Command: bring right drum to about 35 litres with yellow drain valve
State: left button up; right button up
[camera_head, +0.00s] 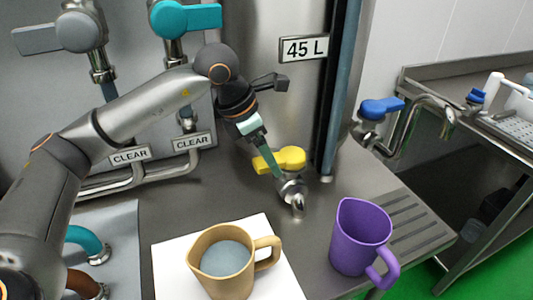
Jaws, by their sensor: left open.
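The yellow drain valve (288,157) has its handle lying roughly crosswise above a short metal spout (297,205). My left gripper (268,163) is open at the left part of the yellow handle, with one greenish finger visible right against or in front of it; I cannot tell whether it touches. The right drum (270,80) is the steel body behind, with a 45 L plate (304,48) and a tall blue sight tube (343,80) at its right. I cannot read an exact level. My right gripper is out of view.
A tan jug (220,284) holding grey-blue liquid stands on a white sheet (168,258). A purple jug (361,232) stands right of the spout. A blue-handled tap (382,107) is at right, teal (190,17) and grey (65,35) valves upper left, CLEAR signs (129,155) below.

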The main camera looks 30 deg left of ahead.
pick_arm(q)
jog(key=shift+c, duration=0.2)
grip_shut()
dwell(0.3)
dwell(0.8)
